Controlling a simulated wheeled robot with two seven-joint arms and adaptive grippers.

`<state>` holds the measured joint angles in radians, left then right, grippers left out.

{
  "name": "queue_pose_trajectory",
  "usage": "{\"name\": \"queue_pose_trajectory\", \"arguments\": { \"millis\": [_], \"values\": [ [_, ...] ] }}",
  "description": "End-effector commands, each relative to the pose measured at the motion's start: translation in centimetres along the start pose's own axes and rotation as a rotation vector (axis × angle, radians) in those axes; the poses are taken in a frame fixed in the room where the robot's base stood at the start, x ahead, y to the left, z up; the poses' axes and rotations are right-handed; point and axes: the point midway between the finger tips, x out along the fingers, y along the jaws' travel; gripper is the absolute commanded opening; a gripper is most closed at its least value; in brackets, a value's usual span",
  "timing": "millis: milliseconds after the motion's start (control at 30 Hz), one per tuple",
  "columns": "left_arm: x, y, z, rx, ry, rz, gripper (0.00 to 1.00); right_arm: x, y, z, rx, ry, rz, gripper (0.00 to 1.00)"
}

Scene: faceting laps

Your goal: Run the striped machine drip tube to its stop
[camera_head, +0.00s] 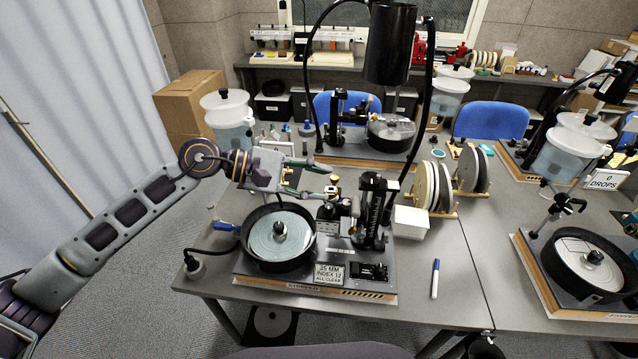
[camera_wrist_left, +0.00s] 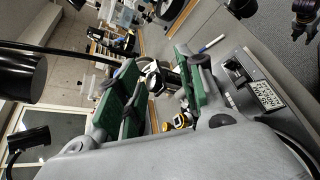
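The striped machine (camera_head: 318,285) is the front lap unit, with a striped strip and a label plate on its front edge. It carries a round lap in a black pan (camera_head: 279,262). Its lidded drip tank (camera_head: 229,112) stands behind my left arm. I cannot pick out its drip tube clearly; my arm covers much of that area. My left gripper (camera_head: 334,193) is open above the back of the machine, beside the mast (camera_head: 371,205). In the left wrist view its green-padded fingers (camera_wrist_left: 160,92) stand apart, with a yellow-and-black knob (camera_wrist_left: 180,122) between or beyond them. A dark part at the bottom edge may be my right gripper (camera_head: 485,348).
A blue-handled valve (camera_head: 224,227) sits left of the pan. A white box (camera_head: 410,222), a rack of discs (camera_head: 432,186) and a marker (camera_head: 435,278) are to the right. A black lamp (camera_head: 390,42) hangs over the machine. Other lap machines stand behind and at right (camera_head: 590,265).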

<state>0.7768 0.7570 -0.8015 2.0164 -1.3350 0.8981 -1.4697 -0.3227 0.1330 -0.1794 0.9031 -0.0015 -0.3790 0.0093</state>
Motion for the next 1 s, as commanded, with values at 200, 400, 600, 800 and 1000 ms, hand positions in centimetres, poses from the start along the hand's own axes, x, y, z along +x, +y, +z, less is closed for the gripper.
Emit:
{"name": "queue_pose_trajectory", "arguments": {
  "millis": [200,400,600,800,1000],
  "values": [
    [0.4,0.5,0.9,-0.048,-0.042,0.042,0.38,0.0,0.0,0.0,0.0,0.0,0.0,0.4],
    [0.4,0.6,1.1,-0.057,-0.049,0.05,0.38,0.0,0.0,0.0,0.0,0.0,0.0,0.4],
    [0.4,0.6,1.1,-0.056,-0.048,0.049,0.32,0.0,0.0,0.0,0.0,0.0,0.0,0.4],
    [0.8,-0.4,0.4,-0.075,-0.051,0.043,0.06,0.3,0.0,-0.1,0.0,0.002,0.0,0.4],
    [1.3,-4.0,-2.6,-0.146,-0.034,0.023,0.0,1.1,0.1,-0.6,0.0,0.009,0.002,0.4]
  ]
}}
